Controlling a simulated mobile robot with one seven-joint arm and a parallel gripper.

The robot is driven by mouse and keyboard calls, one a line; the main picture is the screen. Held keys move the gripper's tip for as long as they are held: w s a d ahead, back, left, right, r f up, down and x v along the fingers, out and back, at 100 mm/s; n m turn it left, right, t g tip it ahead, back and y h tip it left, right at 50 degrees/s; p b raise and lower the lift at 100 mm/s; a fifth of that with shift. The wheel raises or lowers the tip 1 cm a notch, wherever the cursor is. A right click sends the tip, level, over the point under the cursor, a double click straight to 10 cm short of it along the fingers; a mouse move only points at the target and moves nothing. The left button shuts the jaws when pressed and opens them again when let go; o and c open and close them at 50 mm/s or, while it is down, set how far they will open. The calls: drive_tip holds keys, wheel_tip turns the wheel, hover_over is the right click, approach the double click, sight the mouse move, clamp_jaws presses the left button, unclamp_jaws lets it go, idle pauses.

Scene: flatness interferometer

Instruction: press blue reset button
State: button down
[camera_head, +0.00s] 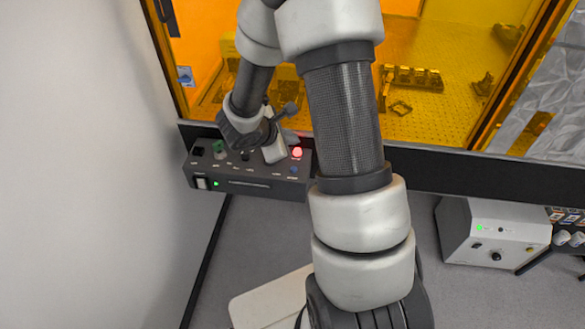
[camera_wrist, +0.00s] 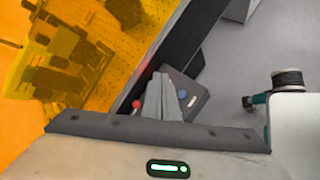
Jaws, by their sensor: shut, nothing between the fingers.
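The small blue button (camera_head: 293,170) is at the right end of a dark control box (camera_head: 250,183), below a glowing red button (camera_head: 297,152). In the wrist view the blue button (camera_wrist: 182,93) shows just right of the fingers, on the box's dark face. My gripper (camera_head: 276,153) is over the right part of the box, left of the blue button. In the wrist view my gripper (camera_wrist: 160,78) is shut and empty, its grey fingers side by side. The fingers hide part of the box face, and I cannot tell whether the tips touch it.
A green knob (camera_head: 219,149) and a lit green lamp (camera_head: 216,184) are on the box's left part. Orange-tinted panels enclose a perforated bench (camera_head: 440,110) behind. A white wall (camera_head: 90,170) stands close on the left. A pale instrument box (camera_head: 490,232) stands at right.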

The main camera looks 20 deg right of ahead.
drive_tip(key=shift+f, duration=0.15)
drive_tip(key=b, duration=0.5)
hover_over(294, 170)
drive_tip(key=f, duration=0.4)
drive_tip(key=a+f, duration=0.1)
drive_tip(key=f, duration=0.2)
drive_tip(key=shift+f+b, duration=0.8)
drive_tip(key=shift+b, duration=0.2)
drive_tip(key=shift+f, duration=0.2)
idle(0.5)
drive_tip(key=shift+s+f+b, duration=0.1)
drive_tip(key=shift+f+b, duration=0.15)
drive_tip(key=shift+b, duration=0.5)
drive_tip(key=shift+f+b, duration=0.4)
drive_tip(key=shift+b, duration=0.15)
idle(0.4)
drive_tip(key=shift+r, duration=0.15)
drive_tip(key=shift+r+p, duration=0.4)
drive_tip(key=shift+r, duration=0.35)
